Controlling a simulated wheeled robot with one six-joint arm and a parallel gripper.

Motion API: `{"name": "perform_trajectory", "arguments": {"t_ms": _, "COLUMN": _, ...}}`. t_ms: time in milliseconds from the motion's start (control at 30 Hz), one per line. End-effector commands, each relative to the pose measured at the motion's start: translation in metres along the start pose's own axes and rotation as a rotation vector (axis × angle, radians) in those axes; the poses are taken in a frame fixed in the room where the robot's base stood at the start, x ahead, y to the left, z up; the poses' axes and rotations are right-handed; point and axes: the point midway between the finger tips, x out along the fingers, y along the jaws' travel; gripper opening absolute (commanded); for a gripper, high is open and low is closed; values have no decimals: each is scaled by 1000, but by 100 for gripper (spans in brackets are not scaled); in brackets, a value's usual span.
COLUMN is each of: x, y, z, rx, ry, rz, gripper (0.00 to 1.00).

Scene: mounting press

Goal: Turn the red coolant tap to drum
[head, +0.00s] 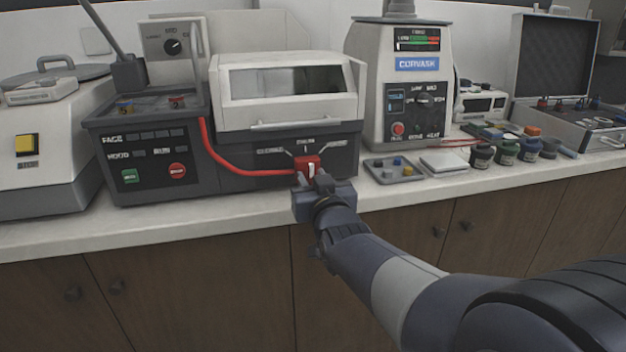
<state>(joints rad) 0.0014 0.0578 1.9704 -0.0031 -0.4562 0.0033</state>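The red coolant tap (306,163) sits low on the front of the grey and white machine (288,95) with the clear-windowed hood. A red hose (235,165) runs to it from the left. A white mark shows on the tap's front, pointing roughly upward. Small labels fan out above the tap, too blurred to read for certain. My gripper (312,182) is at the tap, in front of and just below it, and seems to touch or nearly touch it. Its fingers are small and partly merged with the tap, so I cannot tell whether they are closed on it.
A control panel (150,158) with green and red buttons stands left of the tap. The press (400,85) stands behind the tray. Several jars (506,152) are farther right.

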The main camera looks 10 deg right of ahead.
Motion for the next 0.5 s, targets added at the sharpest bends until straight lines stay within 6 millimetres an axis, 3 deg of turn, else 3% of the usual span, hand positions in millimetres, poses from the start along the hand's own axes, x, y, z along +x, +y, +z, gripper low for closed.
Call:
{"name": "perform_trajectory", "arguments": {"t_ms": 333, "x": -1, "y": 0, "z": 0, "rx": 0, "ry": 1, "rz": 0, "gripper": 37}}
{"name": "perform_trajectory", "arguments": {"t_ms": 500, "x": -14, "y": 0, "z": -2, "rx": 0, "ry": 2, "rz": 0, "gripper": 37}}
